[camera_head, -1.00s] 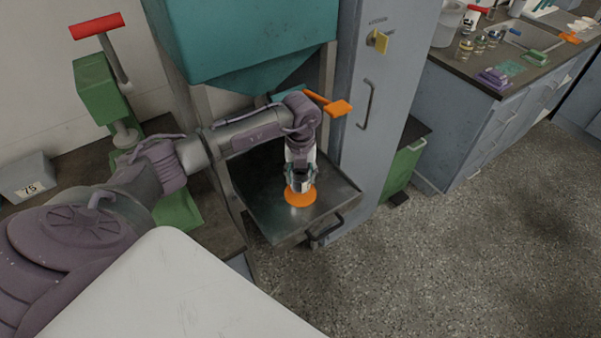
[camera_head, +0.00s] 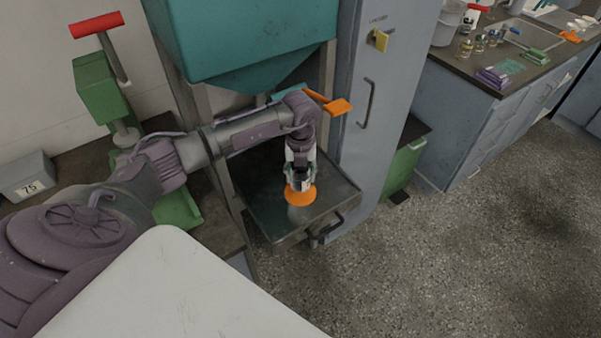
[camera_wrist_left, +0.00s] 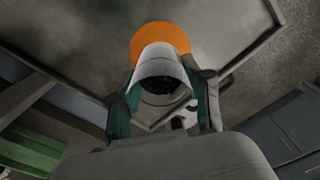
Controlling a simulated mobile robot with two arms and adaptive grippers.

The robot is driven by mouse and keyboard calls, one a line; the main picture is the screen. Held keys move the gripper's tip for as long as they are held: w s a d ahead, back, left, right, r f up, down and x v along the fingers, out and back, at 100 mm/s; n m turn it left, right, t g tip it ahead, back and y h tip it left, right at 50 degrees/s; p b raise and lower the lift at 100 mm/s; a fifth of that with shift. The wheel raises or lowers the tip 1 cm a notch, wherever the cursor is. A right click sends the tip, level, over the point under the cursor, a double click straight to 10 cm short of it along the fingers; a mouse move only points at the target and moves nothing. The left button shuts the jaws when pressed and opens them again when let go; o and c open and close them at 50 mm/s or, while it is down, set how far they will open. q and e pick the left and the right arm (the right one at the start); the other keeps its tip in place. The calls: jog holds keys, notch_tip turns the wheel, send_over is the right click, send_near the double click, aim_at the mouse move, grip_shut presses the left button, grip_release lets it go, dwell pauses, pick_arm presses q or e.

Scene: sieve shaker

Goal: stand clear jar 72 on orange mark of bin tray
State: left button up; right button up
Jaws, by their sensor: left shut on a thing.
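The bin tray (camera_head: 262,205) is a dark metal tray pulled out under the teal hopper, with an orange round mark (camera_head: 299,204) near its front. My left gripper (camera_head: 300,182) points down over the mark. It is shut on the clear jar (camera_head: 301,186), which is mostly hidden by the fingers in the head view. In the left wrist view the jar (camera_wrist_left: 162,62) sits between the two fingers (camera_wrist_left: 162,100), with dark contents inside, and the orange mark (camera_wrist_left: 160,35) shows behind it. I cannot tell whether the jar touches the mark. The jar's number is not readable. My right gripper is not in view.
The teal hopper (camera_head: 240,40) with an orange lever (camera_head: 337,106) hangs above the tray. A blue-grey cabinet (camera_head: 367,140) stands to the right of it. A green press (camera_head: 100,90) and a box marked 75 (camera_head: 28,178) are at left. Several small jars (camera_head: 480,43) stand on the far counter.

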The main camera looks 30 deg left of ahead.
pick_arm(q)
jog(key=shift+f+b, duration=1.05)
jog(key=shift+f, duration=0.4)
dwell(1.0)
jog(key=o, duration=1.4)
jog(key=shift+o, duration=0.2)
notch_tip(320, 180, up, 12)
